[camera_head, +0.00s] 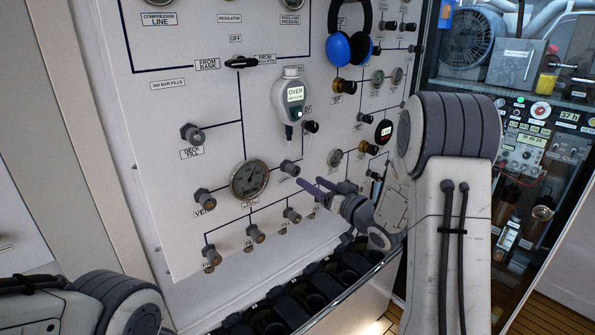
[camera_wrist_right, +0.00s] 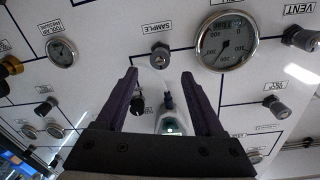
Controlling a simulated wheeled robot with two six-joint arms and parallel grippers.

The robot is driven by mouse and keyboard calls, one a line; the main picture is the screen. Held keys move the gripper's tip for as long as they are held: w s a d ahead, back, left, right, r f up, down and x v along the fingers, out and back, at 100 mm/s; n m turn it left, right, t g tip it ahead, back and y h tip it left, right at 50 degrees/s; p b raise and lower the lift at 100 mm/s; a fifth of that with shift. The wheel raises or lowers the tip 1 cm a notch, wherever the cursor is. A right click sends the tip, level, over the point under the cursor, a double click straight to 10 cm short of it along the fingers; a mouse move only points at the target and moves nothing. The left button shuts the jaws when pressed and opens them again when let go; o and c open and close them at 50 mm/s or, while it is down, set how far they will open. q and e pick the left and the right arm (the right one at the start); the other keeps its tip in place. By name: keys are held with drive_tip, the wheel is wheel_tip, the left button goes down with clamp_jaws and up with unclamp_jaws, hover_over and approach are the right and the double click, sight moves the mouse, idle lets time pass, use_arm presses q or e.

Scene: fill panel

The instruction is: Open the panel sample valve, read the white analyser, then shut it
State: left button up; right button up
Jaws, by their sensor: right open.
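The sample valve is a grey knob (camera_head: 290,168) on the white panel; the right wrist view shows it (camera_wrist_right: 160,54) beside an upside-down SAMPLE label. My right gripper (camera_head: 311,182) is open, its fingertips just below and right of the knob in the head view. In the right wrist view the knob lies ahead of the open fingers (camera_wrist_right: 160,76), with nothing between them gripped. The white analyser (camera_head: 291,92) hangs on the panel above the valve, its screen reading OVER with a smaller unreadable line. It is partly hidden by my gripper in the wrist view (camera_wrist_right: 172,115). My left gripper is out of view.
A round gauge (camera_head: 249,181) sits left of the valve. Other knobs, gauges and blue headphones (camera_head: 347,47) crowd the panel. A row of dark slots (camera_head: 314,300) runs below it. A glass-fronted equipment cabinet (camera_head: 520,130) stands at the right.

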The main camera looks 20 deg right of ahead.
sight(296, 172)
drive_tip(key=p+x, duration=0.2)
drive_tip(key=x, duration=0.4)
drive_tip(key=shift+r, duration=0.1)
drive_tip(key=shift+w+a, duration=0.25)
drive_tip(key=shift+w, duration=0.45)
clamp_jaws()
